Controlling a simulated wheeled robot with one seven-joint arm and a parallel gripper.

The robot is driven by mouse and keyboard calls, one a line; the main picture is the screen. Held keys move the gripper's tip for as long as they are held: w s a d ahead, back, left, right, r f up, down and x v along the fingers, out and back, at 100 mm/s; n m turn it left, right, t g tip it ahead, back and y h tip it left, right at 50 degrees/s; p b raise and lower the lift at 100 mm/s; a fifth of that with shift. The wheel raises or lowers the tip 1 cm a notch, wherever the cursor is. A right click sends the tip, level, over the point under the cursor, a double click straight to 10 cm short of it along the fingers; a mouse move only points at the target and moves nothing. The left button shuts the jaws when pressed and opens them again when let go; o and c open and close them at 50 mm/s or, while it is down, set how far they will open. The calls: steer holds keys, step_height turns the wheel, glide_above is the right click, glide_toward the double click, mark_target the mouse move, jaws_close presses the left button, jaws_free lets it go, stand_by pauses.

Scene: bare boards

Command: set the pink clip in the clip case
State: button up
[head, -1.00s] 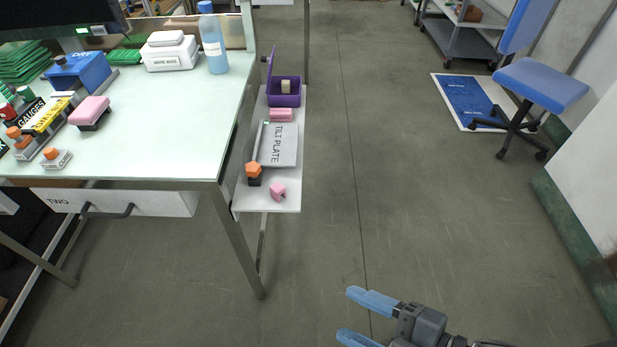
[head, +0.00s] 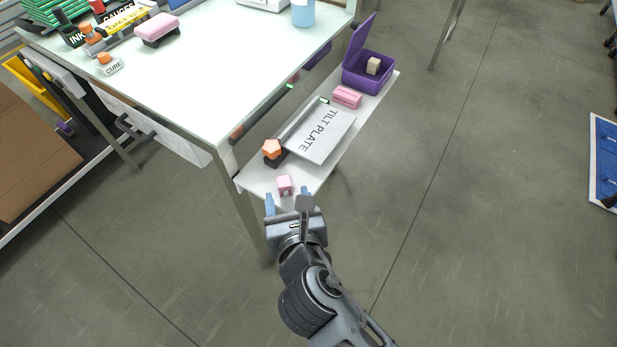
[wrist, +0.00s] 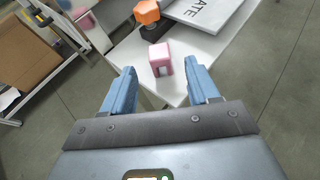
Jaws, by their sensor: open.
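A small pink clip (head: 284,185) with a notch in its side stands near the front end of the narrow white side shelf (head: 322,178). The wrist view shows the clip (wrist: 160,58) ahead, between the lines of the two blue fingers. My gripper (head: 288,198) is open and empty at the shelf's front end.
Between clip and case are an orange knob (head: 272,148), the grey tilt plate (head: 325,135) and a longer pink block (head: 347,97). The white table (head: 200,85) rises along the shelf's left. Open floor lies to the right.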

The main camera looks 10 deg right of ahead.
mark_target(284, 185)
steer(key=x, duration=0.7)
steer(key=shift+w+r+b, duration=0.1)
steer(key=shift+w+b, duration=0.3)
steer(key=shift+w, duration=0.05)
steer(key=shift+a, duration=0.1)
steer(key=c, duration=1.1)
